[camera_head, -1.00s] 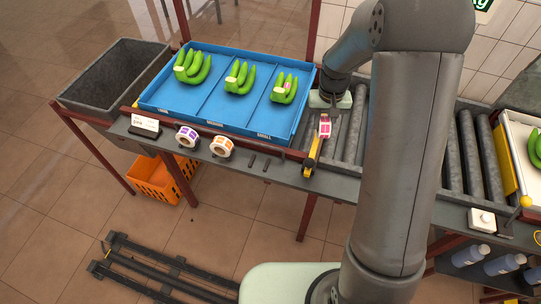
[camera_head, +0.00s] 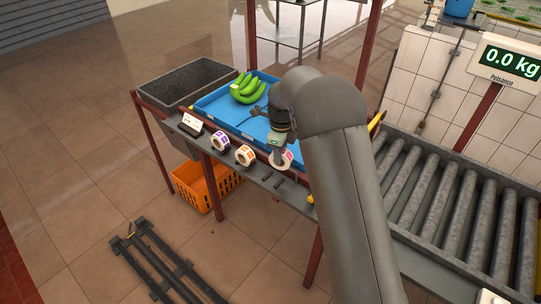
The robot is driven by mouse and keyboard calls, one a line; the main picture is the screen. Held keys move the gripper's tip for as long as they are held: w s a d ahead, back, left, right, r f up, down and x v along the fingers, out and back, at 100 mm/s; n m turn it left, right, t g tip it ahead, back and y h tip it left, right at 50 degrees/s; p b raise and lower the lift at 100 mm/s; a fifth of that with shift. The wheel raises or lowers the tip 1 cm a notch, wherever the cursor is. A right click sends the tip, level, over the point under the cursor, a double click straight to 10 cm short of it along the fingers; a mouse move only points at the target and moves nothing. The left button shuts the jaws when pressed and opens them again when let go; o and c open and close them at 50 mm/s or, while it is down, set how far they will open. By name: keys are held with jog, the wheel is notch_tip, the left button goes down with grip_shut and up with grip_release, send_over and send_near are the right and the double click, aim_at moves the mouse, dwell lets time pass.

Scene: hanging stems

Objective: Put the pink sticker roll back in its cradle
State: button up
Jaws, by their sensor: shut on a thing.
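The pink sticker roll (camera_head: 285,160), white with a pink-printed rim, is in my gripper (camera_head: 278,148). My gripper is shut on it and holds it over the front edge of the packing bench, right of the orange roll. Its fingertips are small and partly hidden in this view. Two short dark pegs (camera_head: 273,179) on the bench's front ledge look like the empty cradle. They lie just below and left of the roll in the picture. I cannot tell the gap between roll and pegs.
A purple roll (camera_head: 220,141) and an orange roll (camera_head: 245,155) sit left on the ledge, beside a white card (camera_head: 191,124). Behind is the blue tray (camera_head: 222,105) with green bananas (camera_head: 248,88). A yellow tool (camera_head: 311,199) lies right. My arm hides part of the bench.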

jog(key=a+m, duration=0.2)
jog(key=m, duration=0.1)
jog(key=shift+w+a+f, duration=0.15)
jog(key=shift+w+f, duration=0.05)
jog(key=shift+f, duration=0.1)
jog(key=shift+f+b, duration=2.1)
jog(key=shift+f, duration=1)
jog(key=o, duration=1.2)
jog(key=shift+r, duration=0.1)
